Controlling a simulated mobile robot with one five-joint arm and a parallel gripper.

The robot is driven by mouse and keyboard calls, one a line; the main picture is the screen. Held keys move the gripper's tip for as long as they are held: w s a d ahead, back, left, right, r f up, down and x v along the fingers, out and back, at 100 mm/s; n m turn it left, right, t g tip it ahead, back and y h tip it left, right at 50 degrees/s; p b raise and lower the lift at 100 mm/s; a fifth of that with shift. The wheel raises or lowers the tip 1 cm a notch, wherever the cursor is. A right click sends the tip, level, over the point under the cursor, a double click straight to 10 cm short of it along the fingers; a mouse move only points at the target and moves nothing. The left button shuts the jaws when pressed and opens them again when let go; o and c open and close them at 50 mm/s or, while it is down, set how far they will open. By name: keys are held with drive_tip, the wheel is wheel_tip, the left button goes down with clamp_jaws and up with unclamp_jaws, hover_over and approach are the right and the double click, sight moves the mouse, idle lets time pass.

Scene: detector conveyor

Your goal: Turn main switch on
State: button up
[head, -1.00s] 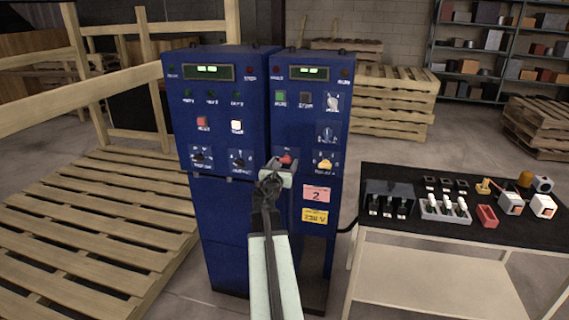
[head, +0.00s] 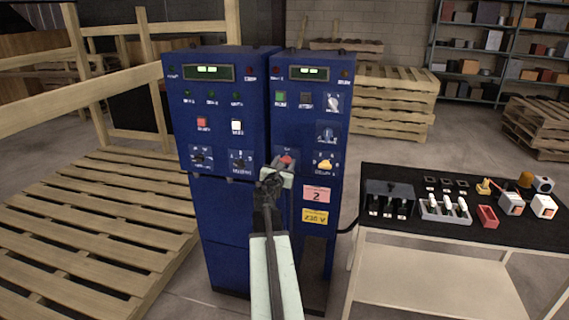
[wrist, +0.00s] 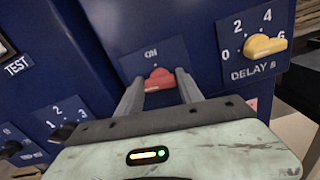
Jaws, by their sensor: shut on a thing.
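The red rotary knob (wrist: 158,79) is on the right blue cabinet, under a small label that seems to read ON. In the head view the red knob (head: 286,160) shows just past my gripper (head: 278,170). In the wrist view my gripper (wrist: 158,90) has one finger on each side of the knob and is shut on it. The lower part of the knob's plate is hidden by my gripper.
A yellow DELAY knob (wrist: 264,45) sits close to the right of my gripper, with a blue knob (head: 326,134) above it. The left cabinet (head: 222,110) has black knobs near my gripper. A black-topped table (head: 450,240) with small parts stands right.

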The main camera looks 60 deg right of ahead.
drive_tip(key=m, duration=0.8)
drive_tip(key=shift+f, duration=0.1)
drive_tip(key=m, duration=0.4)
drive_tip(key=shift+s, duration=0.1)
drive_tip(key=shift+f+m, duration=0.1)
drive_tip(key=shift+m, duration=2.1)
drive_tip(key=o, duration=1.4)
